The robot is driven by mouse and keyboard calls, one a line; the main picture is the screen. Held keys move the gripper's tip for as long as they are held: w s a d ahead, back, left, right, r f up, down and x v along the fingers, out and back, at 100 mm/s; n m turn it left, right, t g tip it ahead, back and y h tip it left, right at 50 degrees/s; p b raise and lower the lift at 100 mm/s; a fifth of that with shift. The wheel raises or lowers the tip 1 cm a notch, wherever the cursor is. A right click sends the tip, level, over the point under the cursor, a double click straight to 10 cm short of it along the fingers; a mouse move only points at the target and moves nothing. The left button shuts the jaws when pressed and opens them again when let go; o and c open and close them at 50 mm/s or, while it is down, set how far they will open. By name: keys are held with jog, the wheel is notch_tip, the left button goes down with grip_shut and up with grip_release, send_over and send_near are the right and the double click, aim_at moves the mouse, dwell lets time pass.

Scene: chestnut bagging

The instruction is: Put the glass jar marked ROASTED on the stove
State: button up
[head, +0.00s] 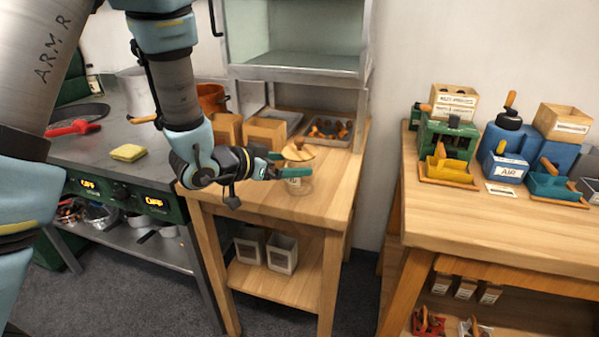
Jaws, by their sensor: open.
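A glass jar (303,185) with a pale label and a round wooden lid stands near the front right of the small wooden table (265,203). The label is too small and partly covered to read. My gripper (285,164) reaches in from the left, open, with its teal fingertips at the jar's upper part. I cannot tell whether they touch the glass.
On the stove are a yellow sponge (128,153), a red utensil (72,128), a dark pan and a pale pot (135,92). Wooden boxes (266,132) and a grey tray (328,131) stand behind the jar. A workbench (480,225) with dispensers is at right, past a gap.

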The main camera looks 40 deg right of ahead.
jog(key=shift+p+x, duration=0.5)
jog(key=shift+x, duration=1.3)
jog(key=shift+s+f, duration=0.1)
jog(key=shift+c, duration=0.4)
grip_shut()
